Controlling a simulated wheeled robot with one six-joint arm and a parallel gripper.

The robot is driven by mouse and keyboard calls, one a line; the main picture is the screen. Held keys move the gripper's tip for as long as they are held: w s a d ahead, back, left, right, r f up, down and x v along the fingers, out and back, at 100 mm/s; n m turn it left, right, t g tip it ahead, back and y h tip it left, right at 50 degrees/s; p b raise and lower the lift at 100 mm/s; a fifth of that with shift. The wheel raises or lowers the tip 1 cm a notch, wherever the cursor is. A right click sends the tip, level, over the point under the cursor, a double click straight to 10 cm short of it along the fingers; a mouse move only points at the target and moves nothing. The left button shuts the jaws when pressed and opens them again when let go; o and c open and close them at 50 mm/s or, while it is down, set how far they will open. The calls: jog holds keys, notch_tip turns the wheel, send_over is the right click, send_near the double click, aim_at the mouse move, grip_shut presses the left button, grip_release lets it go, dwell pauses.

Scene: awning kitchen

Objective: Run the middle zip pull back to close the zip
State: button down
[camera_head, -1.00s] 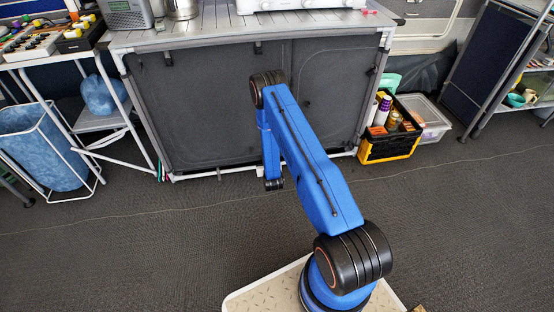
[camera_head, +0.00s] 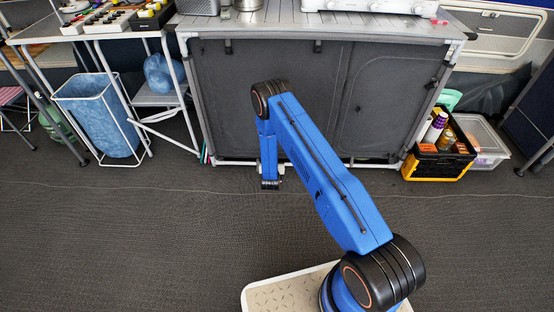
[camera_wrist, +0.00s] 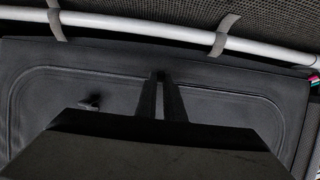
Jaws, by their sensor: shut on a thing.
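The dark grey cloth front of the cabinet (camera_head: 225,110) stands upright in the head view, with curved seam lines on its panels. My gripper (camera_wrist: 160,77) shows in the wrist view with its two dark fingers nearly together at the cloth, by the seam (camera_wrist: 70,69). It is shut on a small zip pull, which the fingertips hide. A small dark tab (camera_wrist: 91,102), perhaps another pull, stands out from the panel to the left, apart from my fingers. In the head view my arm hangs low before the cabinet's bottom edge, and the fingertips are hidden. I cannot tell how far the zip is closed.
A white frame tube (camera_wrist: 130,23) with grey straps runs along the panel edge in the wrist view. A black and yellow crate (camera_head: 438,166) and a clear box (camera_head: 485,140) stand right of the cabinet. A blue bin (camera_head: 97,120) stands left. The floor in front is clear.

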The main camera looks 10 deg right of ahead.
jog(key=shift+a, duration=0.25)
jog(key=c, duration=1.9)
grip_release()
jog(key=shift+a, duration=0.1)
jog(key=shift+o, duration=0.2)
jog(key=v, duration=1.7)
jog(key=shift+s, duration=0.2)
